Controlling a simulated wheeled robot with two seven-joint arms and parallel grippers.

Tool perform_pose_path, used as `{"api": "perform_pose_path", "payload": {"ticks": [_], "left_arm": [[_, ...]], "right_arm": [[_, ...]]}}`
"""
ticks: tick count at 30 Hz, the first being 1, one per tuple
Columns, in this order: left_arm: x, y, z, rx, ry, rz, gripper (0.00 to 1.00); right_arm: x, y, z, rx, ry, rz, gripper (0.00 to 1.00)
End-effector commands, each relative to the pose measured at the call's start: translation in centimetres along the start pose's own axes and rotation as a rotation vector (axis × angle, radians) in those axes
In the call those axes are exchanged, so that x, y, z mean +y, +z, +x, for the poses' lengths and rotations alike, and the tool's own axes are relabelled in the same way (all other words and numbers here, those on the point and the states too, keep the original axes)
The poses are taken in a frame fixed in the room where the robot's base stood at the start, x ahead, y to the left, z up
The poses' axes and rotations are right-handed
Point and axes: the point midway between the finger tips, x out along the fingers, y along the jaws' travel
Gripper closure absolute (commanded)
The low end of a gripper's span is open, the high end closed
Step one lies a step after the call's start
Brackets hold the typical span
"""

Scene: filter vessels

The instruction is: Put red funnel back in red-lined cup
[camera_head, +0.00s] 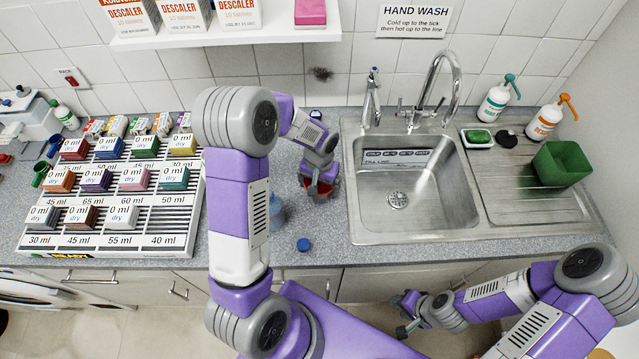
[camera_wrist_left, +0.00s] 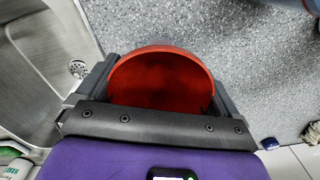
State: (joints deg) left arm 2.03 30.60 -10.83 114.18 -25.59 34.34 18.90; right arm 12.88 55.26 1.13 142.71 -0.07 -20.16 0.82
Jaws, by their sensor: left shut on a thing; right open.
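My left gripper (camera_head: 319,184) is shut on the red funnel (camera_head: 318,193), above the counter just left of the sink. In the left wrist view the round red rim and dark red inside of the funnel (camera_wrist_left: 162,82) lie between the two fingers of the left gripper (camera_wrist_left: 160,95). The funnel's lower end is hidden. I cannot pick out a red-lined cup for certain. A red-marked vessel (camera_head: 74,148) stands at the back left of the rack, its inside hidden. My right gripper (camera_head: 405,316) is open and empty at the lower right, in front of the counter.
The rack (camera_head: 190,225) holds several labelled vessels in rows on the left. A translucent blue bottle (camera_head: 277,208) and a blue cap (camera_head: 304,245) are on the counter near the left gripper. The sink (camera_head: 415,195) lies to the right, with a green bin (camera_head: 562,164) beyond.

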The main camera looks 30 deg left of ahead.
Motion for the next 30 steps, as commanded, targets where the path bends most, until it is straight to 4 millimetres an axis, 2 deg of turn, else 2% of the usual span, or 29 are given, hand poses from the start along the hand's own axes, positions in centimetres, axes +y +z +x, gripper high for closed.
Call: {"api": "perform_pose_path", "payload": {"ticks": [1, 2, 11, 24, 30], "left_arm": [[0.0, 0.0, 0.0, 0.0, 0.0, 0.0, 0.34], [0.0, 0.0, 0.0, 0.0, 0.0, 0.0, 0.01], [0.0, 0.0, -0.4, 0.001, 0.0, 0.0, 0.0], [0.0, -0.1, -6.8, 0.003, 0.0, 0.0, 0.0], [0.0, 0.0, -7.6, 0.0, 0.0, 0.0, 0.0]], "right_arm": [[0.0, 0.0, 0.0, 0.0, 0.0, 0.0, 0.57], [0.0, 0.0, 0.0, 0.0, 0.0, 0.0, 0.57], [0.0, 0.0, 0.0, 0.0, 0.0, 0.0, 0.57], [-0.1, 0.0, -0.4, 0.0, 0.0, 0.0, 0.57], [-0.1, 0.0, -0.4, 0.0, 0.0, 0.0, 0.57]]}}
